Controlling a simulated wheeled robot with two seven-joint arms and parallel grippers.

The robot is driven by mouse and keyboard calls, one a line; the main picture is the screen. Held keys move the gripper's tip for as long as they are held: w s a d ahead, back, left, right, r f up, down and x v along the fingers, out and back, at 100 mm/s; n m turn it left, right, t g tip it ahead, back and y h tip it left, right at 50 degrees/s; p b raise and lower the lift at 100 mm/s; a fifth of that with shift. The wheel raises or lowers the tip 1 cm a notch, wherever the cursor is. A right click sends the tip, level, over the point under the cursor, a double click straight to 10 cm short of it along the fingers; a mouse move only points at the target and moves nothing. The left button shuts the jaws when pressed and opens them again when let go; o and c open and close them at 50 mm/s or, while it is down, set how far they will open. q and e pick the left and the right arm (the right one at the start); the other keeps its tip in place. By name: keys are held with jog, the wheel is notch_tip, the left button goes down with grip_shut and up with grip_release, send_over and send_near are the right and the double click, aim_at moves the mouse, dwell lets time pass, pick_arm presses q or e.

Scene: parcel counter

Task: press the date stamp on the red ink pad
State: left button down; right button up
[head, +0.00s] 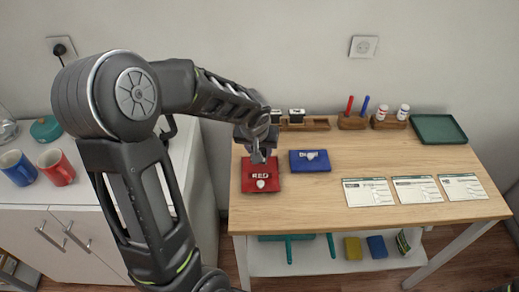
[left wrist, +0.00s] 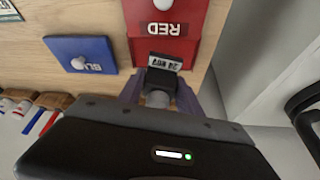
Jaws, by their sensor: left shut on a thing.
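The red ink pad (head: 249,185) lies at the left of the wooden counter, with a RED label and a white knob on its top. It also shows in the left wrist view (left wrist: 196,22). My left gripper (head: 262,157) is over the pad's far edge, fingers pointing down. It is shut on the date stamp (left wrist: 166,61), a black block with a white lettered label and a grey round handle between the fingers. The head view mostly hides the stamp. I cannot tell whether it touches the pad. My right gripper is not in view.
A blue pad (head: 310,161) lies just right of the red one. Behind stand a wooden rack (head: 315,124) with two stamps, marker and bottle holders, and a green tray (head: 438,129). Several printed forms (head: 415,190) lie at right. Two mugs stand on the left cabinet.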

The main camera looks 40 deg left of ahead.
pick_arm(q)
jog(key=shift+r+p, duration=0.95)
jog(key=shift+r, duration=1.1)
